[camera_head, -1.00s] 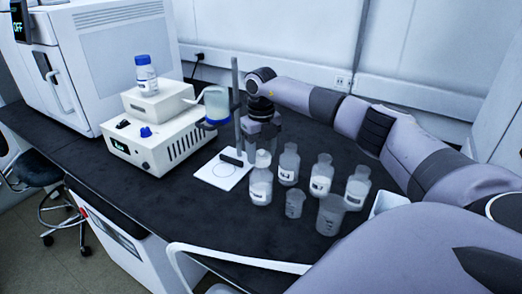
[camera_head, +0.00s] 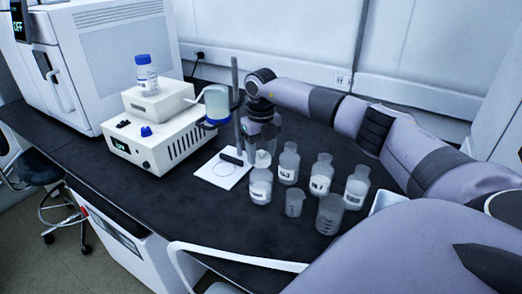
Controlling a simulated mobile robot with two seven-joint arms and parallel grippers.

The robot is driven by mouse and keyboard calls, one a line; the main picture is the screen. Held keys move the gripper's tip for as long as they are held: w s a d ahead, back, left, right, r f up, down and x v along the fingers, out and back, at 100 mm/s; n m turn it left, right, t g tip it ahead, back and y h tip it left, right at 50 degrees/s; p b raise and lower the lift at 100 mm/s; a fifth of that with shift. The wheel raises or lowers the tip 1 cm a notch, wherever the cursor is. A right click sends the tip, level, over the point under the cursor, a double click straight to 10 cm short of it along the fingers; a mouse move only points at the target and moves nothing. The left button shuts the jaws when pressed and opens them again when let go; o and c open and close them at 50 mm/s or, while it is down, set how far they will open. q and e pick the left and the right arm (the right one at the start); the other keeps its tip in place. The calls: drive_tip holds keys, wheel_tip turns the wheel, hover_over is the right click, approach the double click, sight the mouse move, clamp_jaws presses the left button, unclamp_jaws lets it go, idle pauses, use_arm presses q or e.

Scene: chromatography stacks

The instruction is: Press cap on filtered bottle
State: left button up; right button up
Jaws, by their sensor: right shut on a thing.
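A clear bottle (camera_head: 260,187) with a white label stands upright on the black bench, at the front left of a group of glassware. A pale cap (camera_head: 263,159) is at its mouth. My right gripper (camera_head: 263,152) points down directly over this bottle, shut on the cap. The fingertips and the contact between cap and neck are too small to make out, so I cannot tell how firmly the cap is seated. My left gripper is not in view.
Several other bottles (camera_head: 321,176) and two beakers (camera_head: 330,214) stand close on the right. A stand rod (camera_head: 236,105) and its white base plate (camera_head: 222,170) are on the left. A white instrument (camera_head: 160,140) carries a blue-capped bottle (camera_head: 146,77). The bench front left is clear.

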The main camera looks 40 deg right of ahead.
idle(0.4)
drive_tip(key=o, duration=1.4)
drive_tip(key=shift+r, duration=0.1)
drive_tip(key=shift+r+p, duration=1.25)
drive_tip(key=shift+p, duration=0.05)
drive_tip(key=shift+r+p, duration=0.4)
drive_tip(key=shift+r, duration=1.75)
clamp_jaws()
